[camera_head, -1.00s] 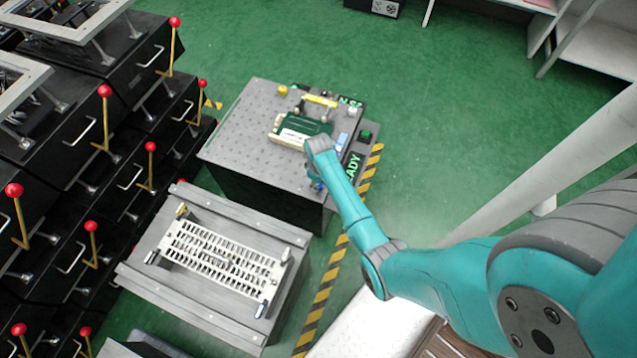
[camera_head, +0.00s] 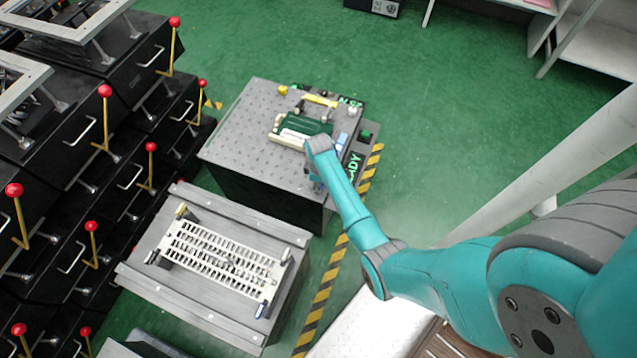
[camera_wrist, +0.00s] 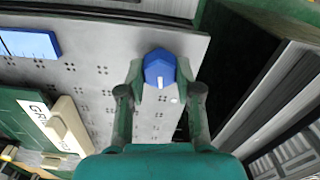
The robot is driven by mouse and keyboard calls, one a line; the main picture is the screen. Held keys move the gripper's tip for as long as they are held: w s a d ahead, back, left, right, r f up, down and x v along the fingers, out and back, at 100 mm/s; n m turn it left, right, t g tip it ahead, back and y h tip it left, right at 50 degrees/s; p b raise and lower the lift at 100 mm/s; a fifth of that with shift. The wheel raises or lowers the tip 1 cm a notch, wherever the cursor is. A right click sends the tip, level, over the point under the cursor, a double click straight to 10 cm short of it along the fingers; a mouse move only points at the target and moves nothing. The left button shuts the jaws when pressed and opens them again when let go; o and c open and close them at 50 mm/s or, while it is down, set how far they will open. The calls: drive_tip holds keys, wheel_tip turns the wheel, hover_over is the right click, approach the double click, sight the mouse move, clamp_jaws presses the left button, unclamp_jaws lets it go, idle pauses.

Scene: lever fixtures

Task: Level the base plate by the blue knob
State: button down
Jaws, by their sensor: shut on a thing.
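The blue knob (camera_wrist: 157,66), a faceted cap with a white mark, stands on the grey perforated base plate (camera_wrist: 95,75) near its edge. In the wrist view it sits between the two fingertips of my gripper (camera_wrist: 160,84), which is shut on it. In the head view my gripper (camera_head: 317,178) reaches the near right corner of the base plate (camera_head: 240,135), and the knob is hidden by my arm there. A blue-framed piece with a pale face (camera_wrist: 28,44) lies on the plate; I cannot tell whether it is a level gauge.
A green and cream fixture (camera_head: 303,128) with a yellow handle (camera_head: 320,100) stands on the plate. A lit READY sign (camera_head: 353,168) is at its right side. A bench with a white slotted rack (camera_head: 222,257) is in front. Black cabinets with red-knobbed levers (camera_head: 105,92) fill the left.

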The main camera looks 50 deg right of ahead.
drive_tip(key=c, duration=0.8)
unclamp_jaws()
drive_tip(key=shift+r, duration=0.1)
wheel_tip(320, 180, up, 12)
drive_tip(key=shift+f, duration=0.1)
drive_tip(key=shift+a+f, duration=0.1)
